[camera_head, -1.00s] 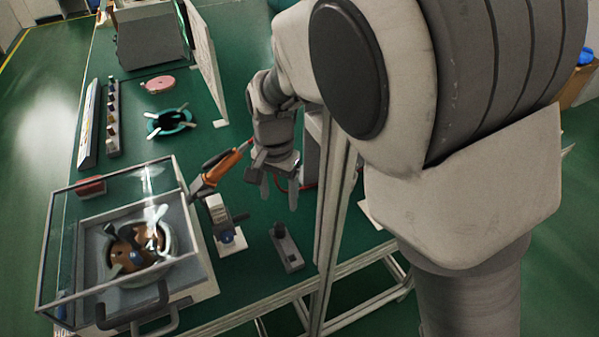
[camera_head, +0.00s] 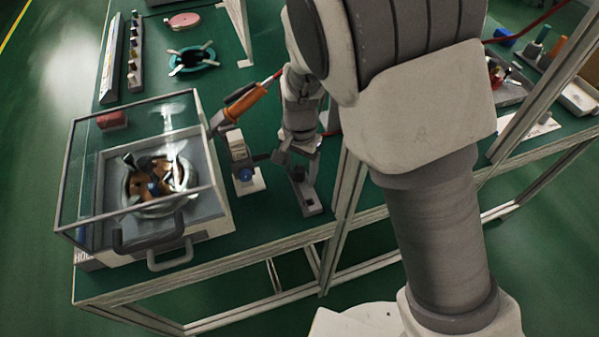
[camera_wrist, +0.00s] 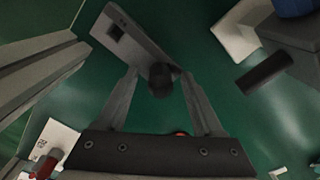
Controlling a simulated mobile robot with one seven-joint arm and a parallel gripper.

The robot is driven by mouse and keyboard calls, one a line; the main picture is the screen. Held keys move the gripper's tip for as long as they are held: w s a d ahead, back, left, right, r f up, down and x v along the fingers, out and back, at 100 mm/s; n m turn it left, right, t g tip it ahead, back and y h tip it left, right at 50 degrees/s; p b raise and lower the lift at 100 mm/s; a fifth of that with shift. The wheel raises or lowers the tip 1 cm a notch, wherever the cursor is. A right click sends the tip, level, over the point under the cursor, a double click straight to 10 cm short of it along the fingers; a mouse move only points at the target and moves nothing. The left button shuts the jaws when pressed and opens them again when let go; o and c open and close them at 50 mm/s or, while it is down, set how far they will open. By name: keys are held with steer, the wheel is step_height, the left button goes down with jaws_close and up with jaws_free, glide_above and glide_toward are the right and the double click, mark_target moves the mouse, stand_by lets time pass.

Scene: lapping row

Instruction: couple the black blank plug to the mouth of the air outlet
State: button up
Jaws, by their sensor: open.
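The black blank plug (camera_wrist: 159,80) stands upright in a grey holder (camera_wrist: 113,33) on the green bench. In the wrist view it lies between the two fingers of my gripper (camera_wrist: 159,73), with a gap on each side. My gripper is open and empty, close over the plug. In the head view my gripper (camera_head: 300,162) is at the holder (camera_head: 310,202) and partly hides the plug (camera_head: 298,174). The air outlet (camera_head: 239,150) is a pale block with a blue knob, left of the holder. Its dark tubular mouth (camera_wrist: 266,72) points towards the holder.
A glass-lidded machine (camera_head: 150,205) stands on the left. An orange-handled tool (camera_head: 245,103) lies behind the outlet. A pale frame post (camera_head: 346,195) rises close on the right of the holder and also shows in the wrist view (camera_wrist: 40,65). Green bench around the holder is bare.

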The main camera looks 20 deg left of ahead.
jaws_close()
steer(key=shift+r, duration=0.1)
stand_by(0.3)
